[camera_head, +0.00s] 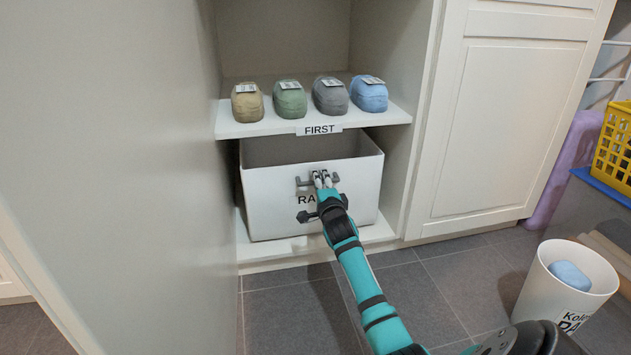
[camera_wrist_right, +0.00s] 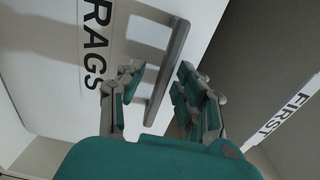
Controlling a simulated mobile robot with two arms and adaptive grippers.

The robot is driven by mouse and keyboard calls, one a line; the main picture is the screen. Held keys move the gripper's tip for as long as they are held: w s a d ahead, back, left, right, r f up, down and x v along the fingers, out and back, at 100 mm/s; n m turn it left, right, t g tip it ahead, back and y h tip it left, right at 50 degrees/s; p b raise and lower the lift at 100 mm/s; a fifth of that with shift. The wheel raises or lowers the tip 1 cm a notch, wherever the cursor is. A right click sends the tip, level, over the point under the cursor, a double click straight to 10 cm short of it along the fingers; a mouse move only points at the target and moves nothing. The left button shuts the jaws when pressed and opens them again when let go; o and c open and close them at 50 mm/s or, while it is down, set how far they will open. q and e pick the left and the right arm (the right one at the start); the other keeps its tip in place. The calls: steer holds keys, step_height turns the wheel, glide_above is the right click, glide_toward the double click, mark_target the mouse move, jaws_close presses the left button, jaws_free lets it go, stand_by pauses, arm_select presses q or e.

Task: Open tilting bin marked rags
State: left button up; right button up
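The white bin marked RAGS (camera_head: 275,208) stands in the lower compartment of the cabinet, below the shelf marked FIRST. The top of its interior shows behind the front wall; I cannot tell whether it is tilted. A grey bar handle (camera_wrist_right: 167,72) is on its front. My right gripper (camera_head: 323,178) is at this handle, partly covering it and the label. In the right wrist view the fingers are apart, one on each side of the bar, with gaps visible, so it is not clamped. My left gripper is not in view.
Tan, green, grey and blue wrapped bundles (camera_head: 289,100) stand on the shelf (camera_head: 240,128) just above the bin. The cabinet wall (camera_head: 130,150) is close on the left. A white bucket (camera_head: 537,290) with a blue item stands at right. Floor before the bin is clear.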

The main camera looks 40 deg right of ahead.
steer(key=shift+c, duration=0.3)
jaws_close()
stand_by(0.3)
